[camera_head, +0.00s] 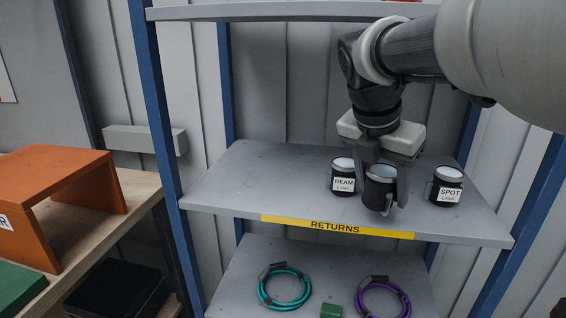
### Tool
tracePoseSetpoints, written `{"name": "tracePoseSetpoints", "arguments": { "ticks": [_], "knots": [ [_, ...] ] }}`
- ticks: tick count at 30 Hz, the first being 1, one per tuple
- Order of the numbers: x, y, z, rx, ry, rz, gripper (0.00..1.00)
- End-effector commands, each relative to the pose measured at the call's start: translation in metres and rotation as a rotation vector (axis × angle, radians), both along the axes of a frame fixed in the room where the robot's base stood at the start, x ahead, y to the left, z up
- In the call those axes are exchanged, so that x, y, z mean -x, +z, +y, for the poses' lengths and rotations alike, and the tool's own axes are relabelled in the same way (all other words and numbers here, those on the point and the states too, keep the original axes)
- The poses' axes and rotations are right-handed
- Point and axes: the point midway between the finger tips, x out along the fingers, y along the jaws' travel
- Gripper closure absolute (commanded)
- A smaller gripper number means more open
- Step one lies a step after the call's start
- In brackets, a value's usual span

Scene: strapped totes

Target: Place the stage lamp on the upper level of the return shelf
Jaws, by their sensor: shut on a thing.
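My gripper (384,196) is shut on a dark cylindrical lamp (380,187) with a pale top. It holds the lamp upright at the shelf board (250,183) with the yellow RETURNS strip (337,227). The held lamp is near the board's front edge; I cannot tell whether it touches the board. No label shows on it. A lamp labelled BEAM (343,177) stands close to its left. A lamp labelled SPOT (446,188) stands to its right, with a gap between. The fingers partly cover the held lamp.
A lower board (235,290) holds a teal coil (285,287), a purple coil (382,299) and a small green block (331,311). Another board (270,11) is above. Blue posts (160,120) frame the shelf. An orange stand (60,190) is on a wooden table at left. The RETURNS board's left half is clear.

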Motion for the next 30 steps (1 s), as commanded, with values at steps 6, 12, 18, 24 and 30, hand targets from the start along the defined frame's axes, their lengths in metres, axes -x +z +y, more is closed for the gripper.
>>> {"name": "tracePoseSetpoints", "arguments": {
  "ticks": [6,12,18,24,30],
  "knots": [
    [-0.035,-0.001,-0.044,-0.001,-0.004,-0.001,0.78],
    [-0.048,0.000,-0.060,0.000,-0.001,-0.002,0.78],
    [-0.047,-0.022,-0.060,-0.001,-0.001,0.000,0.78],
    [-0.048,-0.036,-0.060,0.000,-0.001,-0.002,0.78],
    [-0.047,-0.035,-0.060,0.000,-0.001,-0.002,0.78]
  ]
}}
